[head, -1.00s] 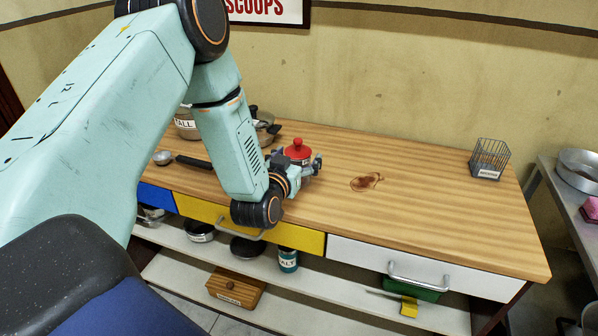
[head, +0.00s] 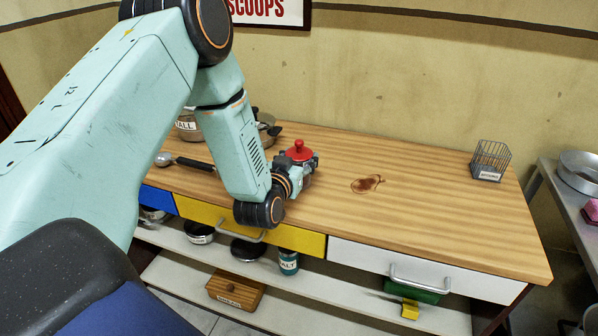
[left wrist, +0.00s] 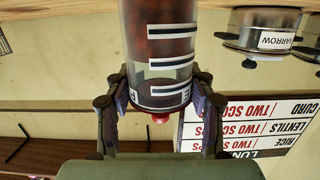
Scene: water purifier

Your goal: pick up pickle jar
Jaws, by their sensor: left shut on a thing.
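The pickle jar is clear with dark red contents, striped markings and a red knobbed lid (head: 299,151). It stands upright at the counter's middle, mostly hidden by my gripper in the head view. In the left wrist view, which is upside down, the jar (left wrist: 160,45) fills the middle. My left gripper (head: 302,171) is shut on the jar, its fingers (left wrist: 160,85) pressed on both sides near the lid end. The jar's base is out of frame in the wrist view, so I cannot tell whether it touches the counter. My right gripper is not in view.
A brown stain (head: 367,184) lies on the wooden counter (head: 430,215), right of the jar. A wire basket (head: 490,160) stands at the far right. Pots (head: 187,127) and a ladle (head: 185,161) are on the left. The counter's middle right is mostly clear.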

